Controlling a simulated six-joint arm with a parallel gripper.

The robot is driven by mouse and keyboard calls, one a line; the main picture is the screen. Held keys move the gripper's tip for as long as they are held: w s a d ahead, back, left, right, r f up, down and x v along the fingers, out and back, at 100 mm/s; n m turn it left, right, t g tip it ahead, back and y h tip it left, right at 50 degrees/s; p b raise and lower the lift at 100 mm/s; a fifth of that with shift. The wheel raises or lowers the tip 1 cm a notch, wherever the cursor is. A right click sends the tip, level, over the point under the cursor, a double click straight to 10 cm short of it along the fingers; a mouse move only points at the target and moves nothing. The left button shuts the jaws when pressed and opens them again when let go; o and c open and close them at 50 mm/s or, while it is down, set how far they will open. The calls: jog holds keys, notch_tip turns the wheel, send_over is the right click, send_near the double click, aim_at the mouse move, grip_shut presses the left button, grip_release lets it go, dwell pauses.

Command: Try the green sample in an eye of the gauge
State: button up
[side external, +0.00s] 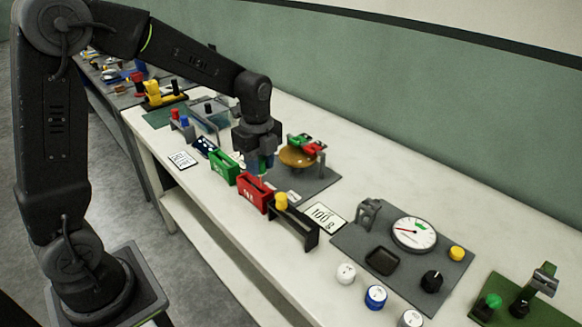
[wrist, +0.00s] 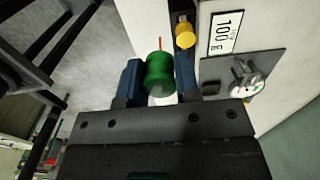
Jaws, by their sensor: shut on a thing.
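My gripper (wrist: 159,78) is shut on the green sample (wrist: 159,72), a ribbed spool shape held between its two blue fingers in the wrist view. In the side view my gripper (side external: 260,163) points down above the bench, just behind the green block (side external: 224,165) and red block (side external: 254,193), and largely hides the sample. These two slotted blocks stand in a row near the bench's front edge. I cannot tell for sure which fixture is the gauge, and no eye is clearly visible.
A black stand (side external: 303,230) with a yellow knob (side external: 281,200) is right of the red block. A grey plate (side external: 345,235) carries a dial (side external: 414,233). A brown rounded piece (side external: 297,157) sits behind my gripper.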

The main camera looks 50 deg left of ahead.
jog(key=w+d+f, duration=0.1)
jog(key=d+f, duration=0.1)
jog(key=d, duration=0.3)
jog(key=w+d+f, duration=0.2)
jog(key=d+f, duration=0.1)
jog(key=d, duration=0.3)
jog(key=shift+w+f, duration=0.25)
jog(key=shift+f, duration=0.1)
jog(key=shift+f, duration=0.15)
jog(key=shift+f, duration=2.45)
jog(key=o, duration=1)
jog(key=shift+c, duration=0.2)
jog(key=shift+r, duration=0.15)
notch_tip(320, 180, up, 14)
jog(key=shift+f, duration=0.2)
jog(key=shift+r, duration=0.1)
